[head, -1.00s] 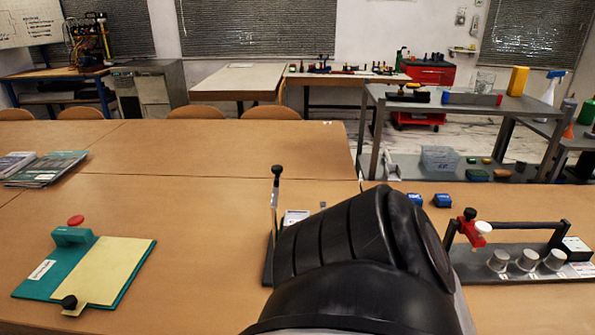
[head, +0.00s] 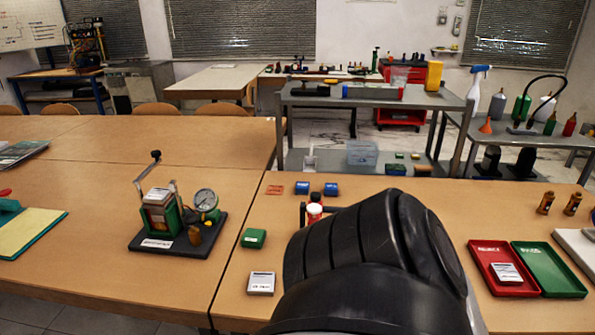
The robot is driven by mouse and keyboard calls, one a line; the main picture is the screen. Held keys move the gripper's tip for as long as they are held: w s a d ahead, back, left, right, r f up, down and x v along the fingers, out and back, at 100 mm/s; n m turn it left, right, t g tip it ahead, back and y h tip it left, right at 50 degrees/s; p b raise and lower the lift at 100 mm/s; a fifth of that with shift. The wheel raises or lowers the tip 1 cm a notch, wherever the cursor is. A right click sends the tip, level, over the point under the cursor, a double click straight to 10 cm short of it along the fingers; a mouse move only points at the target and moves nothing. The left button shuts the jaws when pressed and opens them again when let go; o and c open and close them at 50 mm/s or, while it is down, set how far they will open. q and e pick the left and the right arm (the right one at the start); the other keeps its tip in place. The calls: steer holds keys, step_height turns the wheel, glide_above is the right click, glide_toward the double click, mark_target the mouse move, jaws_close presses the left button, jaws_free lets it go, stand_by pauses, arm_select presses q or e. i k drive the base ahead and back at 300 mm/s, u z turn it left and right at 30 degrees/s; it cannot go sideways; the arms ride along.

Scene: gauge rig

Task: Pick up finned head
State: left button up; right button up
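I cannot make out for certain which thing is the finned head. Two small brass-coloured pieces (head: 559,203) stand upright at the right of the table, too small to tell if they have fins. A rig with a green body and a round dial gauge (head: 205,199) stands on a black base at the left, with a small brown piece on the base. A red and white piece (head: 314,212) shows just behind my black arm, which fills the lower middle and hides what is behind it. Neither gripper is in view.
A red tray (head: 482,262) and a green tray (head: 530,256) lie at the right. A teal board (head: 42,235) lies far left. Grey shelving (head: 300,100) stands behind.

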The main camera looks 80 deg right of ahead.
mark_target(255, 238)
steer(key=k, duration=0.1)
steer(key=z, duration=1.4)
